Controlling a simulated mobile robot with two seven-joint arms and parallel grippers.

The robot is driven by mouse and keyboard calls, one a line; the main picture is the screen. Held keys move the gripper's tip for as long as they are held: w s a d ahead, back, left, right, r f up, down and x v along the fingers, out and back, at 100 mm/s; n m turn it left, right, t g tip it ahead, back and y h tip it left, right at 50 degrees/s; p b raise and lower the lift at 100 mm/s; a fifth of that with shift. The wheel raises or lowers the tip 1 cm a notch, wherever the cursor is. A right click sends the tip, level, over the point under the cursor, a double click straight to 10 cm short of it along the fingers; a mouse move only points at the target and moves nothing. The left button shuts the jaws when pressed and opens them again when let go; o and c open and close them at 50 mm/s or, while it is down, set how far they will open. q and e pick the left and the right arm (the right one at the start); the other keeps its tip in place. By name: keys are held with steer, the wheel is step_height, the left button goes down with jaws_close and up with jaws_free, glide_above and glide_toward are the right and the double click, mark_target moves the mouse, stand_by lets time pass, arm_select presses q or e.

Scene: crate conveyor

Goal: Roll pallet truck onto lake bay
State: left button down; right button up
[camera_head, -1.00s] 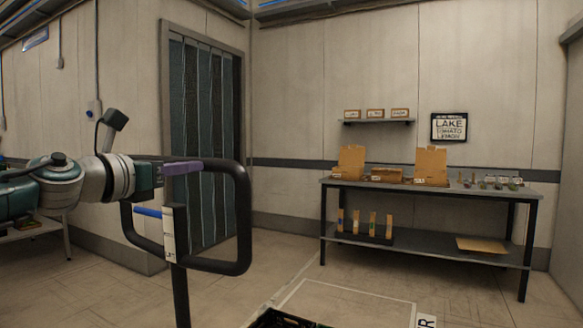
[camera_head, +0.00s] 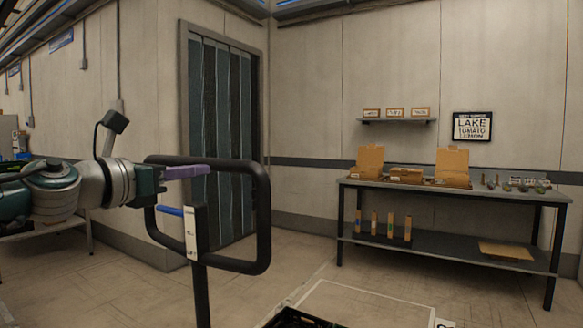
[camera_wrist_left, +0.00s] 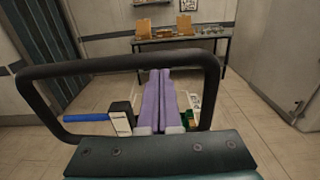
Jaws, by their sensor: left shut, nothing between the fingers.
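The pallet truck's black loop handle (camera_head: 262,200) stands upright on its post left of centre in the head view, with a blue lever (camera_head: 169,211) and a white label strip on it. The loop also fills the wrist view (camera_wrist_left: 120,66). My left gripper (camera_head: 205,170) is shut and empty, its purple fingers at the loop's upper part; in the wrist view the fingertips (camera_wrist_left: 160,72) end at the top bar. I cannot tell whether they touch it. A pale outlined floor bay (camera_head: 370,300) shows at the bottom; its lettering is cut off. My right gripper is out of view.
A black crate (camera_head: 290,318) edges into the bottom. A two-level workbench (camera_head: 450,188) with cardboard boxes stands at the right wall, below a sign (camera_head: 472,126) reading LAKE, TOMATO, LEMON. A strip-curtain doorway (camera_head: 222,100) is behind the handle. Floor ahead is largely clear.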

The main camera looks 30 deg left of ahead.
arm_select(q)
steer(key=s, duration=0.6)
steer(key=shift+s, duration=0.25)
steer(key=shift+a, duration=0.1)
